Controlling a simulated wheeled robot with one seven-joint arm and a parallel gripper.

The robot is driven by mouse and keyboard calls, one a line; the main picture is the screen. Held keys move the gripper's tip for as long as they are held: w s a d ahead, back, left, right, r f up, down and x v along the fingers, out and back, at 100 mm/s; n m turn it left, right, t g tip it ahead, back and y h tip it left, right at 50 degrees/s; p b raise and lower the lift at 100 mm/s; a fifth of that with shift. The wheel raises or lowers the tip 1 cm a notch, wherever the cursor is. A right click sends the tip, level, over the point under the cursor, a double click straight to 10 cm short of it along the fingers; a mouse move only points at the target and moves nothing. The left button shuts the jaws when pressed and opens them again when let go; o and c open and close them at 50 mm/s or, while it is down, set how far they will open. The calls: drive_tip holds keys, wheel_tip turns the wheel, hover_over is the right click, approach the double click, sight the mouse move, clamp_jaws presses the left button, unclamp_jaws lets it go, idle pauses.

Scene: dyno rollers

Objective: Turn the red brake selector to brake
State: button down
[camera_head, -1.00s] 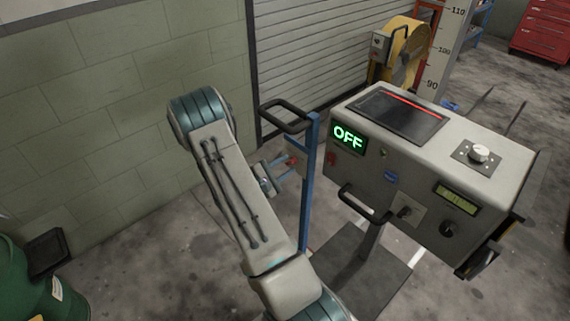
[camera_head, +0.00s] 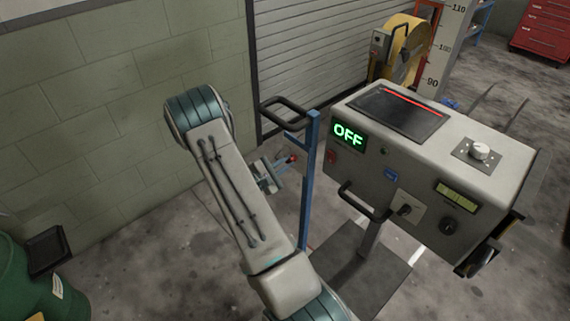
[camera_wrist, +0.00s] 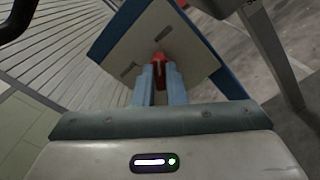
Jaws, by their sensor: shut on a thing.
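The red brake selector (camera_wrist: 158,58) sits on a pale plate (camera_wrist: 190,48) in a blue frame in the wrist view. My gripper (camera_wrist: 159,78) has its two blue fingers closed on either side of the selector. The plate looks tilted relative to my fingers. Two dark labels on it are too small to read. In the head view, the red selector (camera_head: 293,158) shows as a small spot at the blue post (camera_head: 309,185), with my gripper (camera_head: 283,164) at it. My arm covers part of that area, and the plate's face is turned away from that view.
A grey console (camera_head: 410,160) with a green OFF display (camera_head: 348,134) and knobs stands right of the post. A black handle (camera_head: 286,113) sticks out near the post top. A green drum (camera_head: 30,285) stands at the lower left. A block wall and shutter (camera_head: 320,45) are behind.

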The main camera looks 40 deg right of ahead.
drive_tip(key=shift+w+n+p, duration=0.15)
drive_tip(key=shift+n+p, duration=0.9)
drive_tip(key=shift+n, duration=3.2)
drive_tip(key=shift+w+n+p, duration=0.1)
drive_tip(key=shift+n+p, duration=0.9)
drive_tip(key=shift+n, duration=3.25)
drive_tip(key=c, duration=1.5)
unclamp_jaws()
